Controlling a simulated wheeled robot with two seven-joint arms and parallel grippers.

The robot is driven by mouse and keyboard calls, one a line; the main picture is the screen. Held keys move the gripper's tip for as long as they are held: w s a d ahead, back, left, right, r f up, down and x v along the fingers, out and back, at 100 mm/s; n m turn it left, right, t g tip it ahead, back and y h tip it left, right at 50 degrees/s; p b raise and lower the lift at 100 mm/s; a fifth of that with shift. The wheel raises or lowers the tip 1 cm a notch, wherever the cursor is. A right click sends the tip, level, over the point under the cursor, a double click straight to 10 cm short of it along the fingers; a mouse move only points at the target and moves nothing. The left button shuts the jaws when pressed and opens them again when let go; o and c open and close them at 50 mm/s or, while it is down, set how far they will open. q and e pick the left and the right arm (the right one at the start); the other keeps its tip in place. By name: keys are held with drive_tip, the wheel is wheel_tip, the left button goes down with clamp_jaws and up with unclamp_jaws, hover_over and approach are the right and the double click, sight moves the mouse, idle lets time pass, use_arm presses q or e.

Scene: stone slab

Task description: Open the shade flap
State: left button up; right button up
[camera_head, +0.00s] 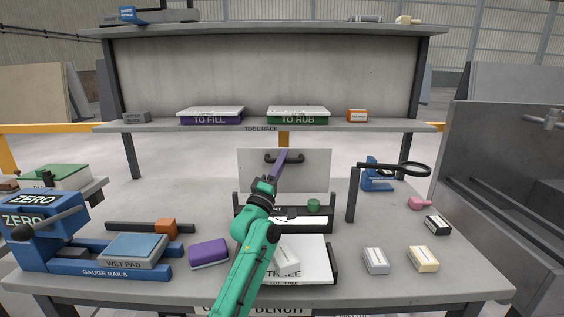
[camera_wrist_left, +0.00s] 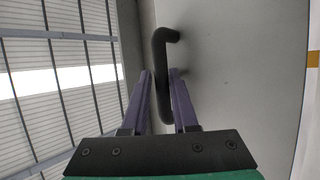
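The shade flap (camera_head: 312,178) is a pale upright panel behind the dark tray at the middle of the bench. A black bar handle (camera_head: 270,157) is fixed to its upper part. My left gripper (camera_head: 283,155), with purple fingers, is at this handle. In the left wrist view the black handle (camera_wrist_left: 161,70) lies between the two finger tips of my left gripper (camera_wrist_left: 161,76). The fingers stand apart, with a narrow gap beside the bar, so a grip on it does not show. My right gripper is out of view.
A dark tray with a green knob (camera_head: 313,204) stands before the flap. A magnifier (camera_head: 406,169) stands to the right, and the tool rack (camera_head: 262,126) crosses above. Small blocks, a purple box (camera_head: 208,252) and the blue gauge rails (camera_head: 104,272) take up the front.

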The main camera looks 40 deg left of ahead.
use_arm(q)
drive_tip(key=shift+f, duration=0.25)
drive_tip(key=s+d+f+b, duration=0.1)
drive_tip(key=s, duration=0.7)
drive_tip(key=s+d+f+b, duration=0.1)
drive_tip(key=s+d, duration=0.1)
drive_tip(key=s, duration=0.6)
drive_tip(key=shift+f+b, duration=0.3)
drive_tip(key=shift+f, duration=0.1)
